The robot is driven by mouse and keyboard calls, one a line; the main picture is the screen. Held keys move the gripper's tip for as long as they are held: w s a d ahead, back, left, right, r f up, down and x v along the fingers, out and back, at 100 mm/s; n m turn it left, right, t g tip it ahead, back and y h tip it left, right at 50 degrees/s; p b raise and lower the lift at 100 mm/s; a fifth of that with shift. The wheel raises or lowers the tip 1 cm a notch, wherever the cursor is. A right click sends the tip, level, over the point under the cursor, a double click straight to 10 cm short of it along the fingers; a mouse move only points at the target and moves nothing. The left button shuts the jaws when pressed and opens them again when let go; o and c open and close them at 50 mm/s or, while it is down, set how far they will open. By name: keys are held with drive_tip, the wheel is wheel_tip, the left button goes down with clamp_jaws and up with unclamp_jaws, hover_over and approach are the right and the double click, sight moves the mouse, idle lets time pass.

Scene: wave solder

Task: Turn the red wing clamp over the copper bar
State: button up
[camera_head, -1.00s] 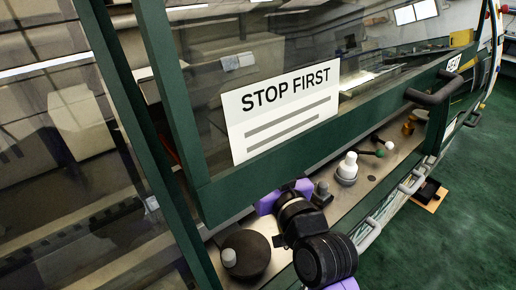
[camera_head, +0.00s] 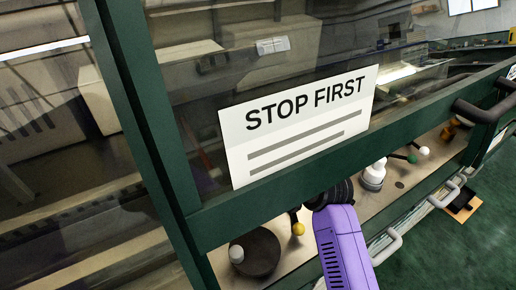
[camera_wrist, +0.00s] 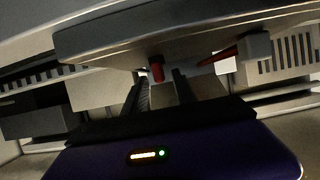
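In the wrist view, a short red peg (camera_wrist: 157,68) hangs below a wide grey plate (camera_wrist: 200,38). A slanted red lever (camera_wrist: 218,56) runs to a pale grey block (camera_wrist: 256,47) at its right. These red parts may belong to the wing clamp; I cannot tell for sure. My gripper (camera_wrist: 159,84) shows two dark fingers, apart with nothing visible between them. The red peg appears just beyond the fingertips. I cannot make out the copper bar in either view. In the head view, my gripper is hidden; only my purple arm link shows.
A green-framed window (camera_head: 300,175) carries a "STOP FIRST" sign (camera_head: 298,120). Green floor (camera_head: 440,250) lies right.

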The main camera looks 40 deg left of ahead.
drive_tip(key=shift+x, duration=1.1)
drive_tip(key=shift+c, duration=0.2)
clamp_jaws()
